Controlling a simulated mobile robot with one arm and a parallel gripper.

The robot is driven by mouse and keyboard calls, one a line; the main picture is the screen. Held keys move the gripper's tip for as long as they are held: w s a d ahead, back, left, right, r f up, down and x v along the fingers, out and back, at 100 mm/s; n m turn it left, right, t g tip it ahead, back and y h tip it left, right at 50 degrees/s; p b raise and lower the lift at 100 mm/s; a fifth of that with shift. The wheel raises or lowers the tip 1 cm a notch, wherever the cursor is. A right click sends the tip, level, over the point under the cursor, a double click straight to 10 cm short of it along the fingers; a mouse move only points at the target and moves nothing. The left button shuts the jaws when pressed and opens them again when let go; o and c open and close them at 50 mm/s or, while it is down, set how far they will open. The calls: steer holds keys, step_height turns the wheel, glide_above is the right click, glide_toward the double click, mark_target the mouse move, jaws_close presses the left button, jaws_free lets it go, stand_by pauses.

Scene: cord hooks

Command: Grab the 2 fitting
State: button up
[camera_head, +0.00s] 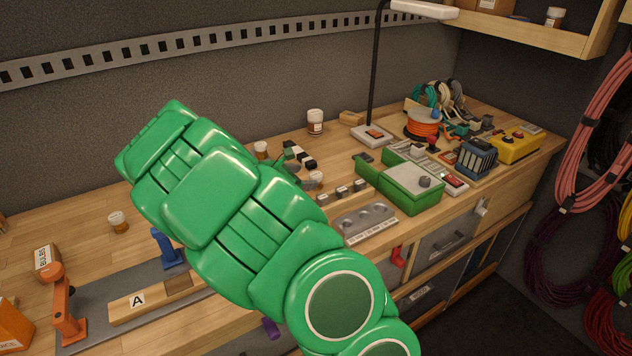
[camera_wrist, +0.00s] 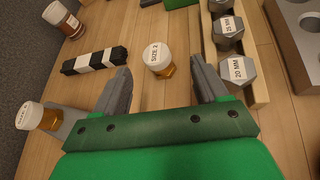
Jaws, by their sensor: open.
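A small amber jar (camera_wrist: 158,60) with a white cap marked "SIZE 2" stands on the wooden bench in the wrist view. It also shows in the head view (camera_head: 316,178), just past my arm. My gripper (camera_wrist: 161,68) is open, with a grey finger to the left and to the right of the jar and a gap on both sides. Nothing is held. In the head view my green arm hides most of the gripper.
A black-and-white striped block (camera_wrist: 95,61) lies left of the jar. Hex pieces marked 20 MM (camera_wrist: 238,72) and 25 MM (camera_wrist: 228,28) sit in a wooden holder close to the right finger. Another jar (camera_wrist: 63,20) stands upper left. A green box (camera_head: 412,185) stands farther right.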

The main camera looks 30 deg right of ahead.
steer(key=f, duration=0.1)
steer(key=d+f+n, duration=0.1)
steer(key=w+f+n, duration=0.1)
steer(key=shift+d+h, duration=0.25)
steer(key=shift+h, duration=0.05)
steer(key=shift+x, duration=2.5)
steer(key=shift+w+r, duration=0.1)
steer(key=c, duration=1.1)
